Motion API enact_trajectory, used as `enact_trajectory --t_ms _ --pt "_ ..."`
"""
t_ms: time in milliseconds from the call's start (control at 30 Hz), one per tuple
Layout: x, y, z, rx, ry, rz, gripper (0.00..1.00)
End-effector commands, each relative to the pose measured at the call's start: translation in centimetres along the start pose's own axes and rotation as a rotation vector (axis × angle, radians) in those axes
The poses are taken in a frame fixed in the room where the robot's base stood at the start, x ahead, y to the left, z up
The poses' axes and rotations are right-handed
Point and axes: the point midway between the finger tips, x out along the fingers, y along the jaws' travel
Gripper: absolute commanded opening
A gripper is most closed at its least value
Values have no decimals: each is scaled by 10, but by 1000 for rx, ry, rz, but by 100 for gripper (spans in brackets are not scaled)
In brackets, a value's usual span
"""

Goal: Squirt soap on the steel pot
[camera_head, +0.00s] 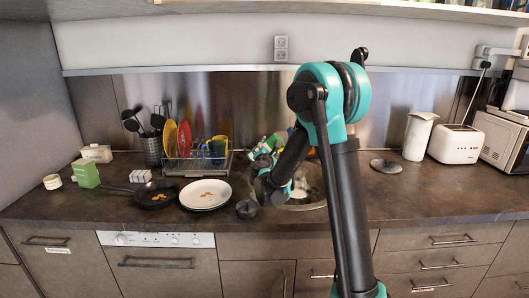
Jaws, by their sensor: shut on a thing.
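My teal and black arm reaches over the middle of the counter and hides much of what lies behind it. My gripper (264,160) is small and partly covered by my own wrist. It is shut on a small green-and-white thing (268,147) that looks like a soap bottle, though its shape is hard to make out. Below and right of it, a round metal rim (305,206) shows around a light interior, partly behind my arm. This looks like the steel pot, but I cannot tell it surely from a sink basin.
A white plate with food (205,193) and a black pan (155,194) lie to the left. A dish rack (185,166) with coloured plates stands behind them. A white jug (418,136) and toaster (456,144) stand at right. The right front counter (440,198) is clear.

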Motion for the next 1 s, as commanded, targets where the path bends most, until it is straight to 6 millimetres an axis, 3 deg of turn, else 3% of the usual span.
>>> enact_trajectory --t_ms 700,1000 --pt "-5 -35 90 -689 -3 -38 19" --pt "-6 -43 108 -838 -2 -44 19"
